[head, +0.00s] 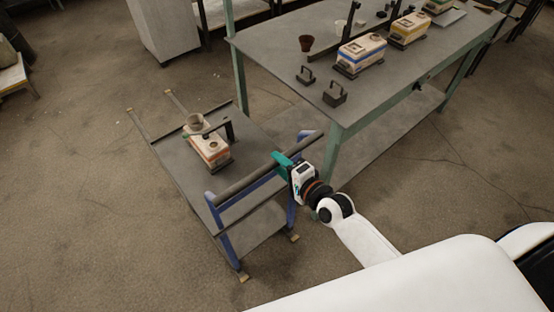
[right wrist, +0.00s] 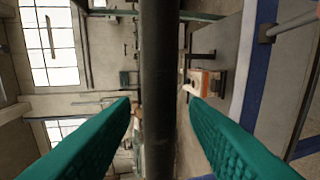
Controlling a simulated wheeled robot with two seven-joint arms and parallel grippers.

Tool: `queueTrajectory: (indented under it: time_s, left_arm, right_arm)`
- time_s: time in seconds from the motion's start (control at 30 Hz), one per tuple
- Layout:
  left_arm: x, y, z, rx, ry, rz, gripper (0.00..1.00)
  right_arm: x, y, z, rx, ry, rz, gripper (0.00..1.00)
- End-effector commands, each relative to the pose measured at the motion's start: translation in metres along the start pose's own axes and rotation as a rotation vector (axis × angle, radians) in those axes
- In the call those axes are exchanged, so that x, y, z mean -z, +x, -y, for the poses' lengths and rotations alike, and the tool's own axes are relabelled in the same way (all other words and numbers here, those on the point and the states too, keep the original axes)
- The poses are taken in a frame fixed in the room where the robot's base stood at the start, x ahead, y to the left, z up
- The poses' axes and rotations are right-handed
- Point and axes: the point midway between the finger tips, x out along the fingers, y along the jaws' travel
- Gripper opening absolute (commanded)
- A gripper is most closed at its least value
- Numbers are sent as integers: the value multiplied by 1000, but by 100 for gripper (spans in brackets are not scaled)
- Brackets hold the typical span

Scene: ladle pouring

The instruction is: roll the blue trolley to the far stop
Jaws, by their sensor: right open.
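The blue trolley (head: 181,165) has a grey top, a blue end frame and a dark handle bar (head: 255,175) at its near end. Two thin rails (head: 140,127) show beyond its far end, with small pale end pieces (head: 168,92) that may be the far stop. My right gripper (head: 282,160) is at the right part of the handle bar. In the right wrist view its teal fingers (right wrist: 160,102) are apart, with the dark bar (right wrist: 160,45) running between them. Whether they touch the bar is unclear. My left gripper is out of view.
On the trolley stands a cream box with an orange band (head: 212,149), with a cup (head: 194,122) beside it. A long grey table (head: 290,45) with green legs, bearing boxes and small dark weights (head: 335,94), stands close on the right. Floor to the left is clear.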

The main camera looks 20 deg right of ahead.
Motion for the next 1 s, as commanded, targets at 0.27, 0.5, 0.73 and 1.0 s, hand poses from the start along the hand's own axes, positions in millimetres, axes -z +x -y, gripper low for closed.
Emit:
queueTrajectory:
  time_s: [0.27, 0.5, 0.73, 1.0]
  left_arm:
    - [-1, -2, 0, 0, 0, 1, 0]
    - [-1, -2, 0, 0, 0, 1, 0]
    - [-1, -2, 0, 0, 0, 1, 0]
    - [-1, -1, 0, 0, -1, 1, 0]
  right_arm:
    - [0, 18, 0, -1, 0, 0, 41]
    - [0, 18, 0, 0, 0, 0, 38]
    - [0, 17, 0, 0, 0, 0, 0]
    - [0, 19, 0, 0, 0, 0, 0]
